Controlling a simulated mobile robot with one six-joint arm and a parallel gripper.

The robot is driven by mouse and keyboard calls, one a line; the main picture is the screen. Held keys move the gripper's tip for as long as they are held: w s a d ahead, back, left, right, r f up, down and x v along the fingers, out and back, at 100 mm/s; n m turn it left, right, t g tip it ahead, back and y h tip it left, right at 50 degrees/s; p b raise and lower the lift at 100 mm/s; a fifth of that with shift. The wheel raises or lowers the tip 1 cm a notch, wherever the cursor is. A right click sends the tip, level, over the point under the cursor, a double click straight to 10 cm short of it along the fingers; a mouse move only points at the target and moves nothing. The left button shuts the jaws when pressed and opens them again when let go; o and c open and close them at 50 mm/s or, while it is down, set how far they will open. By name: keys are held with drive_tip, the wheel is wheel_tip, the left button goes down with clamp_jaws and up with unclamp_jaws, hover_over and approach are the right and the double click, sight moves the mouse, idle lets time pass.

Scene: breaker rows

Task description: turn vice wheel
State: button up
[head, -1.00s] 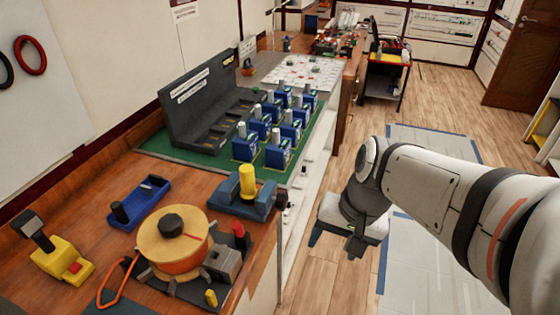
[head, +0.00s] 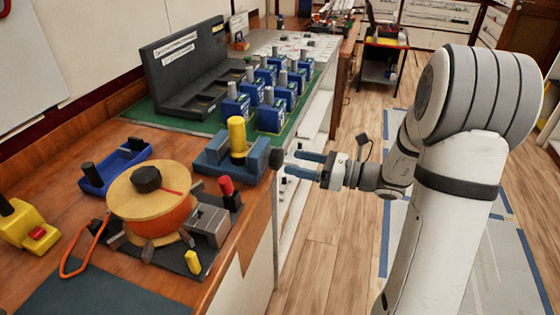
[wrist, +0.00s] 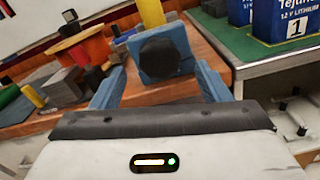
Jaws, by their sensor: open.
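The blue vice (head: 222,158) sits at the bench's right edge with a yellow cylinder (head: 237,134) upright in it. Its dark round wheel (head: 276,158) faces out past the bench edge. In the wrist view the wheel (wrist: 160,54) is a black, many-sided knob in front of the blue vice body (wrist: 178,38). My gripper (head: 292,164) is open, with its two blue fingers pointing left at the wheel. In the head view a small gap shows between fingertips and wheel. In the wrist view the wheel appears between and beyond the fingers (wrist: 160,72).
A wooden spool (head: 150,203) on a stand, a blue tray (head: 115,166) and a yellow box (head: 28,228) are on the bench. Several blue batteries (head: 270,112) stand on a green mat behind the vice. The floor (head: 310,235) right of the bench is open.

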sight(282, 159)
drive_tip(key=x, duration=0.5)
drive_tip(key=shift+w+a, duration=0.1)
drive_tip(key=shift+a, duration=0.25)
drive_tip(key=shift+c, duration=0.4)
drive_tip(key=c, duration=0.9)
